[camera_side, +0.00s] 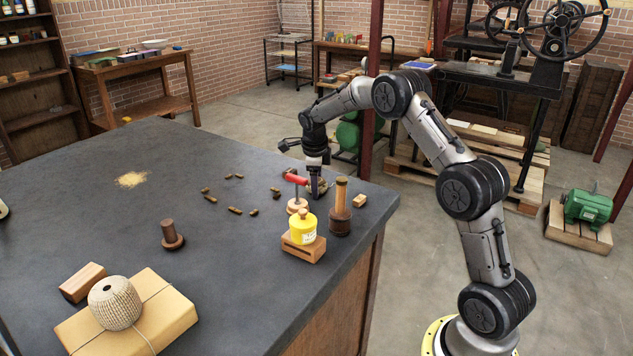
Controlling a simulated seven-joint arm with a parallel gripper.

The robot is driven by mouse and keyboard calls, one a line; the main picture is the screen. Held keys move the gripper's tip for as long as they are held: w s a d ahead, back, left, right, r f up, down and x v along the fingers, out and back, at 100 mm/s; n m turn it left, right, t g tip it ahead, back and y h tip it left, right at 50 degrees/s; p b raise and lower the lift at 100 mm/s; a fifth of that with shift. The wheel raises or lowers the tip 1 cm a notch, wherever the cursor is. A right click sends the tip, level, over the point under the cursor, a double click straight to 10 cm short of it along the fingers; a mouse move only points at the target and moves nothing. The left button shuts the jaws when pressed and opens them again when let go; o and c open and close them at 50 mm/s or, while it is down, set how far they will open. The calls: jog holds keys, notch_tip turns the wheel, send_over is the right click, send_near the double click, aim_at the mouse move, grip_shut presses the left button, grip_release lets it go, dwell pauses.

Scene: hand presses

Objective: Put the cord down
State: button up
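A ball of pale cord (115,303) sits on a wrapped parcel (172,317) at the table's near left. Thin strands run across the parcel. My gripper (317,188) points down low over the table's far right corner, well away from the ball. Its fingers are small and dark here, and I cannot tell whether they are open or shut. A small brownish thing shows at the fingertips, and I cannot tell whether it is held or lies behind them.
Beside my gripper stand a red-handled tool on a round base (297,206), a dark cylinder with a wooden handle (340,212) and a yellow bottle (303,227) on a wooden block. Several small brown pieces (235,210) lie scattered. A dark spool-like piece (171,237) stands mid-table.

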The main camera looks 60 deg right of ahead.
jog(key=o, duration=0.3)
jog(key=shift+o, duration=0.2)
jog(key=v, duration=1.3)
jog(key=s+a+r+n+t, duration=0.1)
jog(key=s+a+r+n, duration=0.5)
jog(key=s+a+n, duration=0.15)
jog(key=s+a+r+n+t+y, duration=0.1)
jog(key=s+a+n+t+y, duration=0.1)
jog(key=s+a+n, duration=1.1)
jog(key=s+a+f+n+t, duration=0.1)
jog(key=s+f+n, duration=0.3)
jog(key=s+n, duration=0.6)
jog(key=shift+s+a+f+y, duration=0.3)
jog(key=shift+s+a, duration=0.25)
jog(key=shift+s, duration=0.4)
